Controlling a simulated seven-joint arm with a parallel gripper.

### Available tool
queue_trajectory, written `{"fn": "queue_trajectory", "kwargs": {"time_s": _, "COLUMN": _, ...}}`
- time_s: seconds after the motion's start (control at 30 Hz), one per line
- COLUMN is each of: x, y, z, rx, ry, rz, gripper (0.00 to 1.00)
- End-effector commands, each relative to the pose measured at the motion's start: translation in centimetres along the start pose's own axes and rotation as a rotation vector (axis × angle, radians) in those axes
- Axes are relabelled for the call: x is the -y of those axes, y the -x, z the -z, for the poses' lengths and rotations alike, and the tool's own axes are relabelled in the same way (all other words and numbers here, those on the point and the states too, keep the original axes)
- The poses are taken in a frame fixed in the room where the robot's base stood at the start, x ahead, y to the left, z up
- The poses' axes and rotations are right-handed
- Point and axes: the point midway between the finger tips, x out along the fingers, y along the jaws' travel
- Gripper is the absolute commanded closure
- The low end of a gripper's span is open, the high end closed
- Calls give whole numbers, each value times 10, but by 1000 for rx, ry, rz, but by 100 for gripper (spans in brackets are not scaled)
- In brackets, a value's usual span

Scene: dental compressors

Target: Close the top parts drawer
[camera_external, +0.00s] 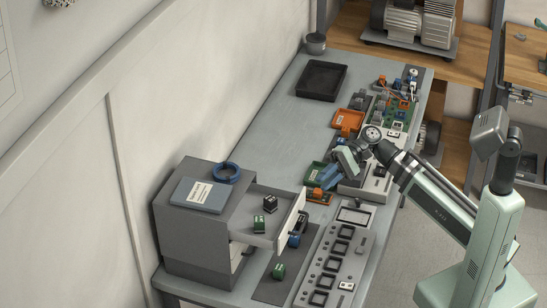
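The top parts drawer (284,208) is pulled out to the right from the grey cabinet (195,230) at the lower left. Its pale front panel (293,218) stands well clear of the cabinet. Two small dark-and-green parts (270,203) lie inside it. My gripper (338,170) is above the bench, up and to the right of the drawer front and apart from it. It is small and angled here, beside a green bin and blue parts, so its finger opening is unclear.
A blue ring (227,172) and a labelled grey-blue box (205,194) sit on the cabinet. A green part (278,271) lies on a dark mat below the drawer. A grey panel (340,255) lies to the right. An orange bin (347,120) and black tray (321,80) are farther back.

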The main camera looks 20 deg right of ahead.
Motion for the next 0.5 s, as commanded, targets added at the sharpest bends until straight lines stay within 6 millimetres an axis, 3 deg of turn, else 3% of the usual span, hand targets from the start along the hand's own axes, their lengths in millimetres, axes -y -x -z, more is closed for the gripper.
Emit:
{"fn": "queue_trajectory", "kwargs": {"time_s": 0.03, "x": -4, "y": -8, "z": -17, "rx": 42, "ry": -12, "rz": -18, "gripper": 79}}
{"fn": "queue_trajectory", "kwargs": {"time_s": 0.1, "x": -7, "y": -15, "z": -34, "rx": 87, "ry": -29, "rz": -39, "gripper": 79}}
{"fn": "queue_trajectory", "kwargs": {"time_s": 0.2, "x": -9, "y": -20, "z": -47, "rx": 124, "ry": -44, "rz": -58, "gripper": 79}}
{"fn": "queue_trajectory", "kwargs": {"time_s": 0.5, "x": -11, "y": -40, "z": -53, "rx": 139, "ry": -50, "rz": -66, "gripper": 79}}
